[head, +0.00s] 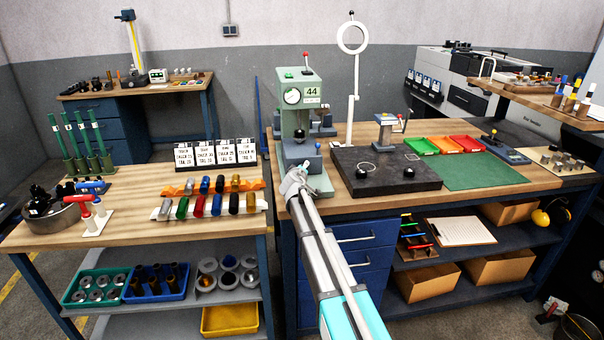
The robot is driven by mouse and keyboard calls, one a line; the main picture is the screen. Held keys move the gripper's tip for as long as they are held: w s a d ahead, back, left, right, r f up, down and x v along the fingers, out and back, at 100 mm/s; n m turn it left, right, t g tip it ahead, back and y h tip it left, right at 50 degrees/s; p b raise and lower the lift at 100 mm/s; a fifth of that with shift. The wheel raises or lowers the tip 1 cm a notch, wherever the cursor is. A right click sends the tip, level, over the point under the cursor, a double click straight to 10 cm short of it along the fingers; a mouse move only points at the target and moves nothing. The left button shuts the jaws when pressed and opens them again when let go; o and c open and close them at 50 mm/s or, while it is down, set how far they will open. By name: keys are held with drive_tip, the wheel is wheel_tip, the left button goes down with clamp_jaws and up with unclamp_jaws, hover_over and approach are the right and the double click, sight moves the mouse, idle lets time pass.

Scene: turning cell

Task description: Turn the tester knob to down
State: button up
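The tester is likely the pale green bench machine (303,98) marked 44, at the back of the wooden bench. It has a round white dial (292,96) on its front and a red-tipped lever (306,57) on top. I cannot make out for sure which part is the knob or how it is set. My gripper (294,178) is at the tester's base, below the dial, with my arm reaching up from the bottom of the picture. The fingers are small and seen from behind, so their opening and any contact with the tester are unclear.
A black stone plate (385,182) with black knobs lies right of my gripper. A ring magnifier (352,40) stands behind it. Green, orange and red trays (462,143) and a green mat (470,180) lie further right. Coloured cylinders (217,205) lie on the left bench.

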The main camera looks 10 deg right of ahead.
drive_tip(key=n+t+h+b, duration=0.1)
drive_tip(key=n+b, duration=0.1)
drive_tip(key=n, duration=0.1)
drive_tip(key=shift+f+n+h, duration=0.15)
drive_tip(key=shift+n+h, duration=0.15)
drive_tip(key=shift+n+t+h+b, duration=0.3)
drive_tip(key=shift+n+t+b, duration=0.2)
drive_tip(key=shift+n+b, duration=0.6)
drive_tip(key=shift+r, duration=0.2)
drive_tip(key=o, duration=1.1)
drive_tip(key=shift+o, duration=0.2)
drive_tip(key=shift+p, duration=0.45)
